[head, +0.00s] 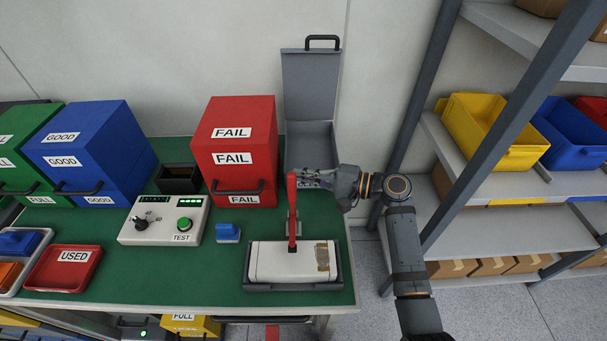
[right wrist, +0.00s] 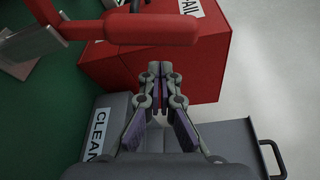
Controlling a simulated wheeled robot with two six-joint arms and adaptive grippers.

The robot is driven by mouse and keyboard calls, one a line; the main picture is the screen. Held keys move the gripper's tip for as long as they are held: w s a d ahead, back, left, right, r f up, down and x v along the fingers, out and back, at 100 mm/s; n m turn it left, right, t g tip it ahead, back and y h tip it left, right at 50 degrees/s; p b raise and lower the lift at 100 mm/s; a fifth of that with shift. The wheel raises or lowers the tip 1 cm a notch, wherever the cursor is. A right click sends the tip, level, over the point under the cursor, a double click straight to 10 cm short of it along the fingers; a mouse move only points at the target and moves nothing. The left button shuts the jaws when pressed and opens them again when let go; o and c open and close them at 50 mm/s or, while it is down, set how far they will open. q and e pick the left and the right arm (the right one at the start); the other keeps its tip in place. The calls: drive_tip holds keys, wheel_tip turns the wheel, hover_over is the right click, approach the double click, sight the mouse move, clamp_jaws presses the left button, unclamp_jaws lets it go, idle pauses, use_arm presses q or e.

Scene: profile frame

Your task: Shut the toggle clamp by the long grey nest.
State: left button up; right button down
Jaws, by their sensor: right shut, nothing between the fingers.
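The toggle clamp has a red handle (head: 292,205) that stands upright at the back edge of the long grey nest (head: 262,287). A white part with a brown patch (head: 285,262) lies in the nest. The handle also crosses the upper left of the right wrist view (right wrist: 150,32). My right gripper (head: 301,179) is shut and empty, beside the handle's top and seemingly behind it. In the right wrist view its fingertips (right wrist: 160,72) are together, apart from the handle in the picture. Contact is hard to tell in the head view. My left gripper is out of view.
A red FAIL box (head: 233,150) stands behind left of the clamp. An open grey box (head: 311,95) with its lid up stands behind my right gripper. A blue block (head: 228,233) and a test box (head: 163,220) lie left of the nest. Shelves (head: 480,215) stand right.

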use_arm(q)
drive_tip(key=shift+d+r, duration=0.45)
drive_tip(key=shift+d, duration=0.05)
use_arm(e)
drive_tip(key=shift+s+r, duration=0.2)
drive_tip(key=shift+s, duration=0.3)
drive_tip(key=shift+s+r, duration=0.15)
drive_tip(key=shift+s, duration=0.35)
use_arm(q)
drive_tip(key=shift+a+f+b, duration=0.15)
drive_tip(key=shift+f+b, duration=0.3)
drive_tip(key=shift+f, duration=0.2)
use_arm(e)
drive_tip(key=shift+s+r+n, duration=0.3)
drive_tip(key=shift+s+n, duration=0.3)
